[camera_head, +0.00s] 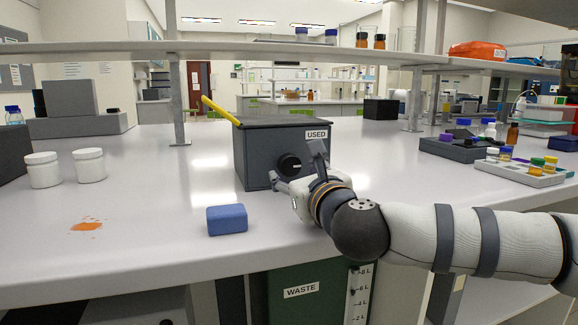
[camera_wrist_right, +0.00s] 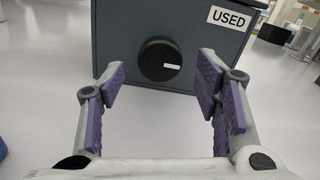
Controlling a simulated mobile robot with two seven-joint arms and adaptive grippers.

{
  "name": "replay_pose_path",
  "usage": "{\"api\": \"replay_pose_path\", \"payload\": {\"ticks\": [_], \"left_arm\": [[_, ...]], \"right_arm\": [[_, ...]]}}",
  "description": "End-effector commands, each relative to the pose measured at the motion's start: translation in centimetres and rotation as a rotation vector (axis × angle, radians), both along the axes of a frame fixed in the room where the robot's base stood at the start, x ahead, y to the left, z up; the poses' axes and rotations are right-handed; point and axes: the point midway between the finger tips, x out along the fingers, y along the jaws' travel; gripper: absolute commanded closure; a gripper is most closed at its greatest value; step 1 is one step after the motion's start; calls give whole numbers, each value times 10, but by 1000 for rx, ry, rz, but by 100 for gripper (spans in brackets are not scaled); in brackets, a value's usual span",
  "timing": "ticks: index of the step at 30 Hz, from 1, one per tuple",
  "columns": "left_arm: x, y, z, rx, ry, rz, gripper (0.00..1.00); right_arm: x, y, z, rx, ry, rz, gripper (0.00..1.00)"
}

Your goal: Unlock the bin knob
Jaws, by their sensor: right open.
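The bin (camera_head: 262,150) is a dark grey box on the white bench, with a "USED" label on its front. Its round black knob (camera_head: 289,164) is on the front face; in the right wrist view the knob (camera_wrist_right: 160,60) shows a small white mark on its right side. My right gripper (camera_head: 296,168) is in front of the bin. In the right wrist view it (camera_wrist_right: 160,82) is open and empty, its purple-padded fingers to the left and right of the knob, which lies beyond them. I cannot tell any contact. My left gripper is not in view.
A blue sponge-like block (camera_head: 227,219) lies in front of the bin, near an orange spill (camera_head: 87,226). Two white jars (camera_head: 89,165) stand at left. A yellow stick (camera_head: 220,110) leans out of the bin. Vial racks (camera_head: 518,172) stand at right. A shelf (camera_head: 300,52) spans above.

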Motion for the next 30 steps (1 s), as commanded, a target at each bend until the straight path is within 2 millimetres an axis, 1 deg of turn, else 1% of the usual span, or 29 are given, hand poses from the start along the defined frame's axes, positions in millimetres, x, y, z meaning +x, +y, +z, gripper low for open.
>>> {"api": "replay_pose_path", "payload": {"ticks": [1, 3, 6, 9, 16, 17, 18, 20, 21, 23, 30], "left_arm": [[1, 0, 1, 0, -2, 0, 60], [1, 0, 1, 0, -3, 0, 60], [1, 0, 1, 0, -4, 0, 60], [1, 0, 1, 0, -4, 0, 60], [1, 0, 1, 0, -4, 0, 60], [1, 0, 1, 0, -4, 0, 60], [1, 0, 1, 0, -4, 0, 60], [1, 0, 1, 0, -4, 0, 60], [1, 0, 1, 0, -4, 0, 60], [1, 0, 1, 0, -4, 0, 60], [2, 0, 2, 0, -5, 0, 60]], "right_arm": [[10, 4, 1, -1, -1, -1, 42], [21, 8, 1, -1, -1, 0, 42], [32, 11, 0, -1, -1, 1, 42], [37, 12, 0, -1, 0, 1, 42], [37, 13, 0, -1, 0, 2, 42], [38, 13, 0, -1, 0, 2, 47], [38, 13, 0, -1, 0, 1, 56], [37, 13, 0, -1, 0, 1, 70], [37, 13, 0, -1, 0, 1, 79], [37, 12, 0, -1, 0, 1, 91], [37, 12, 1, -11, -4, 1, 91]]}}
